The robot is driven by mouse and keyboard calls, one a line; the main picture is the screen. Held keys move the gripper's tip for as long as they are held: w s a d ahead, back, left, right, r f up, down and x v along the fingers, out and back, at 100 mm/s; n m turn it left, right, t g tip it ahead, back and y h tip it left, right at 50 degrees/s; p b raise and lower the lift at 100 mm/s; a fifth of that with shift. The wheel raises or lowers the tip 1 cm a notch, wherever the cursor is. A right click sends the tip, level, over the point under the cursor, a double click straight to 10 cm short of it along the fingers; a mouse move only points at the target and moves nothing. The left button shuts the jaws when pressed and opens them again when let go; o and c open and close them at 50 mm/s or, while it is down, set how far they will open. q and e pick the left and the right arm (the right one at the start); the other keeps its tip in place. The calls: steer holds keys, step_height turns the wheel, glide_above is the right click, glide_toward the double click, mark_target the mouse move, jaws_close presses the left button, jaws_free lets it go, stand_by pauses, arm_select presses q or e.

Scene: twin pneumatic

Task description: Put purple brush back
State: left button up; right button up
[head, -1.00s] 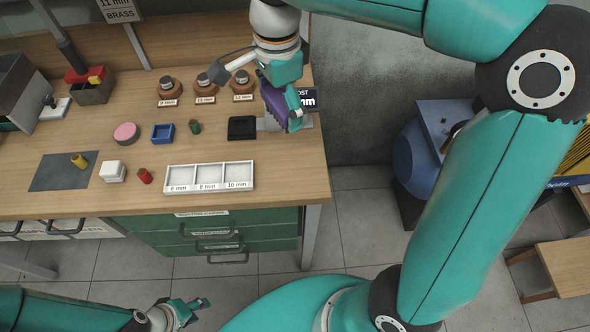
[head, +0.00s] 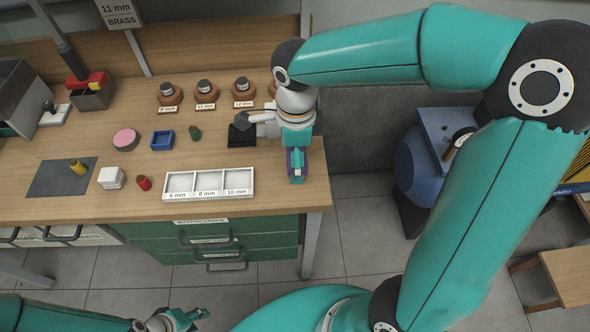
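The purple brush (head: 289,160) shows as a narrow purple strip beside the fingers of my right gripper (head: 297,172). That gripper appears shut on it, over the right end of the bench, with the fingers pointing towards the front edge. Most of the brush is hidden by the gripper. My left gripper (head: 191,318) is low at the bottom edge, away from the bench, and looks open and empty. A black square pad (head: 242,135) lies on the bench just left of my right wrist.
A white three-compartment tray (head: 208,196) lies near the front edge, left of the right gripper. Behind are several brown round stands (head: 205,94). A blue box (head: 163,139), pink-topped disc (head: 126,139) and grey mat (head: 50,178) lie further left.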

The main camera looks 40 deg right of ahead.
steer(key=shift+f, duration=2.8)
steer(key=o, duration=0.6)
steer(key=shift+f, duration=0.15)
steer(key=shift+o, duration=0.8)
steer(key=shift+r, duration=0.35)
step_height(320, 180, up, 12)
steer(key=shift+f, duration=0.15)
